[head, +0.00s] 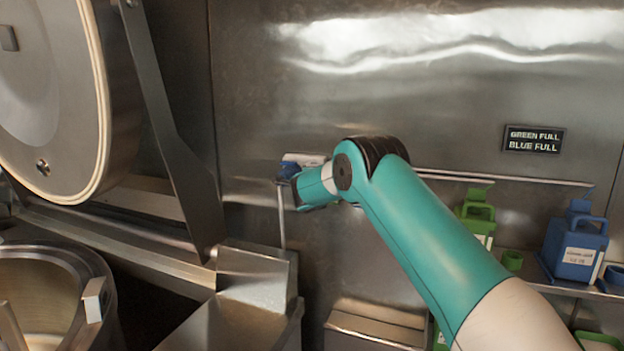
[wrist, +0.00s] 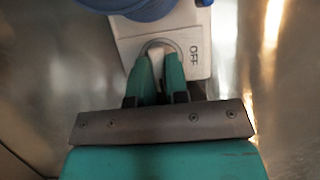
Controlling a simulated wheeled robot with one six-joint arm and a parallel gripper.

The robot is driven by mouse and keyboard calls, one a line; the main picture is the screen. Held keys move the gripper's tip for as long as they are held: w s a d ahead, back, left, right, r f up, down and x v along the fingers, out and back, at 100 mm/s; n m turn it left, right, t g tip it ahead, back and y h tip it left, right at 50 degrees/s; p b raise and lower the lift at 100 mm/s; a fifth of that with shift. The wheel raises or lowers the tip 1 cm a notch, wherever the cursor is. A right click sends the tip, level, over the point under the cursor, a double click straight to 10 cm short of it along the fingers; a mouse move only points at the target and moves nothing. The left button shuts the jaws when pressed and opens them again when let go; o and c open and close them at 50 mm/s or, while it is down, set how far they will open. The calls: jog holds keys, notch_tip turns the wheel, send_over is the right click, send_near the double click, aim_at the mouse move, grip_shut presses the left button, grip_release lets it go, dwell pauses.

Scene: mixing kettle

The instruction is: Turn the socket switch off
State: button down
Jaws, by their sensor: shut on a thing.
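The socket (wrist: 191,42) is a pale box on the steel wall. The word OFF is printed on its face, to the right of a round switch knob (wrist: 155,52). In the wrist view my gripper (wrist: 159,62) is at the socket, with its two green fingers shut on the pale grip of the knob. The fingers hide part of the knob. A blue plug (wrist: 140,8) covers the top of the socket. In the head view the socket (head: 305,159) shows only in part, behind my gripper (head: 292,178).
A steel rail (head: 505,178) runs along the wall to the right. A green jug (head: 478,217) and a blue jug (head: 577,245) stand on a shelf at the right. The large kettle lid (head: 50,100) stands open at the left, above the kettle (head: 50,285).

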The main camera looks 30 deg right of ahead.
jog(key=shift+f+b, duration=0.1)
jog(key=shift+b, duration=0.2)
jog(key=shift+w+a+r+n+g+h+p, duration=0.15)
jog(key=shift+n+g, duration=0.8)
jog(key=shift+n, duration=0.75)
jog(key=shift+d+r+n+g+h+p, duration=0.15)
jog(key=shift+n+g, duration=0.85)
jog(key=shift+n, duration=0.7)
jog(key=shift+w+a+r+n+g+p, duration=0.15)
jog(key=shift+n+g, duration=0.8)
jog(key=shift+n, duration=0.75)
jog(key=shift+s, duration=0.1)
jog(key=c, duration=1.1)
grip_release()
